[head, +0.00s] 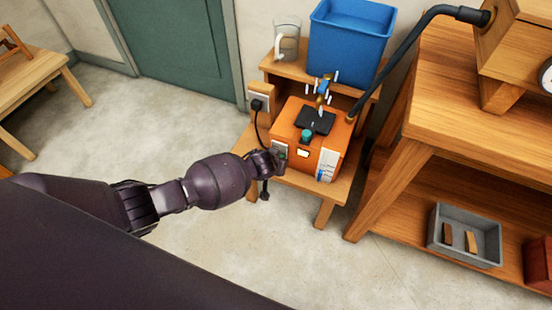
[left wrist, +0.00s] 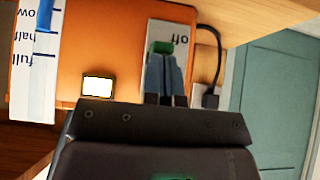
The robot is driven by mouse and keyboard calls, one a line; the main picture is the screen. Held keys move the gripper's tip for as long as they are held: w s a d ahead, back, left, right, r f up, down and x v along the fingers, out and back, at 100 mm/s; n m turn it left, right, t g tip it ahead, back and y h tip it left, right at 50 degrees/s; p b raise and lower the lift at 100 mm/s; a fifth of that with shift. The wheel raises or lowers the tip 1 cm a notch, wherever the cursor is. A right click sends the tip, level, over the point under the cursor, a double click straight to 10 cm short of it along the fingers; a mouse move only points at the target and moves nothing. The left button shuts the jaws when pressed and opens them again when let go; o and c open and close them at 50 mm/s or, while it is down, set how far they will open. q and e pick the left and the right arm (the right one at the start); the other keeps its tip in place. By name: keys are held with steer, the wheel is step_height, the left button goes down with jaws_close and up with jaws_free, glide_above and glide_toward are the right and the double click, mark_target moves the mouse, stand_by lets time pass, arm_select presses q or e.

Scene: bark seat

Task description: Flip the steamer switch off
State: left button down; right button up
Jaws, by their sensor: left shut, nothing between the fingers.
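The steamer is an orange box (head: 320,150) on a low wooden stand in the head view; its orange front panel (left wrist: 110,40) fills much of the left wrist view. Its switch is a green piece (left wrist: 163,47) on a grey plate, with the upside-down word "off" beside it. My left gripper (head: 277,158) is at the steamer's front left corner. In the left wrist view its fingers (left wrist: 165,75) are shut and empty, with their tips at the green piece. They cover part of the plate; contact is unclear. My right gripper is out of view.
A bright white window (left wrist: 97,87) and a level gauge (left wrist: 35,60) are on the steamer's front. A black cord (head: 257,120) hangs beside it. White streaks rise above it. A blue bin (head: 350,40) stands behind, and a wooden bench (head: 440,110) at right. Floor is clear in front.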

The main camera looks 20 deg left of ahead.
arm_select(q)
steer(key=shift+f, duration=0.15)
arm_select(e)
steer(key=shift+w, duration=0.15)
arm_select(q)
steer(key=shift+w, duration=0.1)
steer(key=shift+w+r, duration=0.4)
steer(key=shift+w, duration=0.2)
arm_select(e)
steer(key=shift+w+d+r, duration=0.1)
